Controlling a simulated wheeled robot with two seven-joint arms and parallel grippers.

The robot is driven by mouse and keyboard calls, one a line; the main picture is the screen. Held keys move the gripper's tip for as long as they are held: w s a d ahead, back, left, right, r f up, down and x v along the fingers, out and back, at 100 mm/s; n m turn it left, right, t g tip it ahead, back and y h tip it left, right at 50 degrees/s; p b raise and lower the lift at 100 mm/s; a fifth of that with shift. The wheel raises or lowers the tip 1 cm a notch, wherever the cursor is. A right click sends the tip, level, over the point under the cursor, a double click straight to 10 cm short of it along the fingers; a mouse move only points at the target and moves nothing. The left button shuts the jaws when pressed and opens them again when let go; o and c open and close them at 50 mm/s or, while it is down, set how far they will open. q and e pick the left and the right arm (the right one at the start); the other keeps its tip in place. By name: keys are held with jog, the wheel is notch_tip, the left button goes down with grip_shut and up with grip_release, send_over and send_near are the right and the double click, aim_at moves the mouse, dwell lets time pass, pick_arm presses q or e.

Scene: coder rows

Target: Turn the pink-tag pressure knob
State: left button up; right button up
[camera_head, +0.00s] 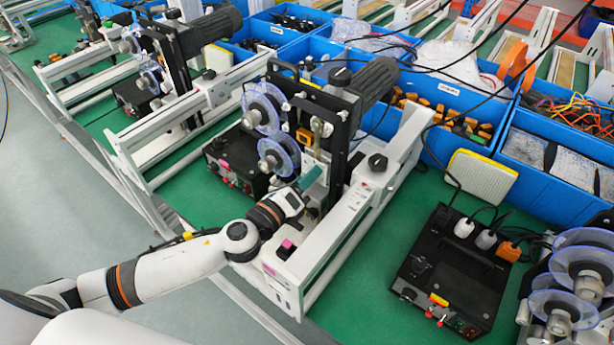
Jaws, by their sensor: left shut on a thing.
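The middle coder (335,125) stands on the green bench with two clear-blue reels. A small pink tag (287,244) shows on the near end of its white rail, beside a small dark part. My right gripper is not in view.
A black control box (455,270) with plugs sits on the bench to the right. More reels (575,280) stand at the right edge. Blue bins (470,105) line the back. Another coder (165,70) stands at the left.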

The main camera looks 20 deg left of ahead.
pick_arm(q)
jog(key=n, duration=0.3)
jog(key=shift+b, duration=0.4)
jog(key=n, duration=0.2)
jog(key=shift+n, duration=0.3)
jog(key=n, duration=0.2)
jog(key=shift+n, duration=0.3)
jog(key=shift+n+p, duration=0.35)
jog(key=shift+n, duration=1.25)
jog(key=o, duration=1)
jog(key=shift+c, duration=0.2)
